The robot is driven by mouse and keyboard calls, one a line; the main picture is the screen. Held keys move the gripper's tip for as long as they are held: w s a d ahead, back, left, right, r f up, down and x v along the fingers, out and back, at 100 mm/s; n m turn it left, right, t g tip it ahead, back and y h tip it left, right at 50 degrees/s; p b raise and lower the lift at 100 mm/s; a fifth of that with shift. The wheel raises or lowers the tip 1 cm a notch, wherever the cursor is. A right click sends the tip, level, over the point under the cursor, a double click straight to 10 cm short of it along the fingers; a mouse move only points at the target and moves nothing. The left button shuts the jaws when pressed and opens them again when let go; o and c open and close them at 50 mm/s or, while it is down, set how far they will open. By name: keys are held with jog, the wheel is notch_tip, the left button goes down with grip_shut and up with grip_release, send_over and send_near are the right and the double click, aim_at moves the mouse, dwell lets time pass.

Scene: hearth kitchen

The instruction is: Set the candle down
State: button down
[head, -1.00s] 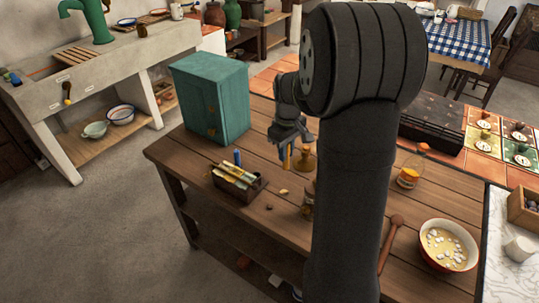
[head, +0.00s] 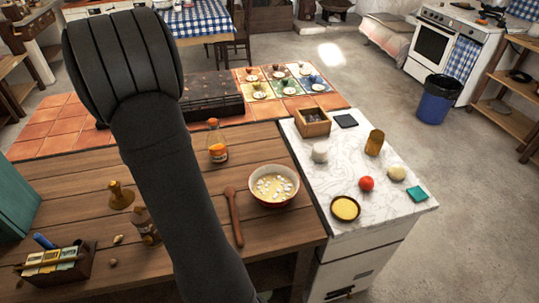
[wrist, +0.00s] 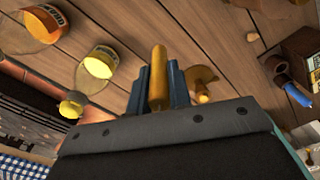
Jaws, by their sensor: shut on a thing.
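The candle (wrist: 158,70) is a plain yellow stick in the wrist view. My gripper (wrist: 157,88) is shut on it, with a blue-grey finger on each side. Wooden planks show beyond the candle; I cannot tell whether its end touches them. A brass, bell-shaped piece (wrist: 201,84) is just right of the fingers, and it also stands on the wooden table (head: 185,182) in the head view (head: 120,197). In the head view my gripper and the candle are hidden.
A box of packets (head: 88,268) is front left. A wooden spoon (head: 234,215) and a bowl (head: 273,200) lie right. A marble counter (head: 390,208) adjoins the table.

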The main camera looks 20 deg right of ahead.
jog(key=w+d+m, duration=0.3)
jog(key=d+m, duration=0.1)
jog(key=d, duration=1.4)
jog(key=w+d+m, duration=0.2)
jog(key=d+m, duration=0.1)
jog(key=d, duration=1.4)
jog(key=s+d+m, duration=0.2)
jog(key=s+d, duration=0.4)
jog(key=d, duration=0.5)
jog(key=s+d+m, duration=0.3)
jog(key=s+d, duration=0.2)
jog(key=d, duration=0.6)
jog(key=s+d+m, duration=0.2)
jog(key=s+d, duration=0.4)
jog(key=d, duration=0.5)
jog(key=shift+w+a+f, duration=0.45)
jog(key=shift+w+f, duration=1.3)
jog(key=shift+f, duration=0.2)
jog(key=shift+w+a+f, duration=0.5)
jog(key=shift+w+f, duration=1.3)
jog(key=shift+f, duration=0.15)
jog(key=shift+w+a+f, duration=0.45)
jog(key=shift+w+f, duration=1.3)
jog(key=shift+f, duration=0.2)
jog(key=shift+f, duration=0.1)
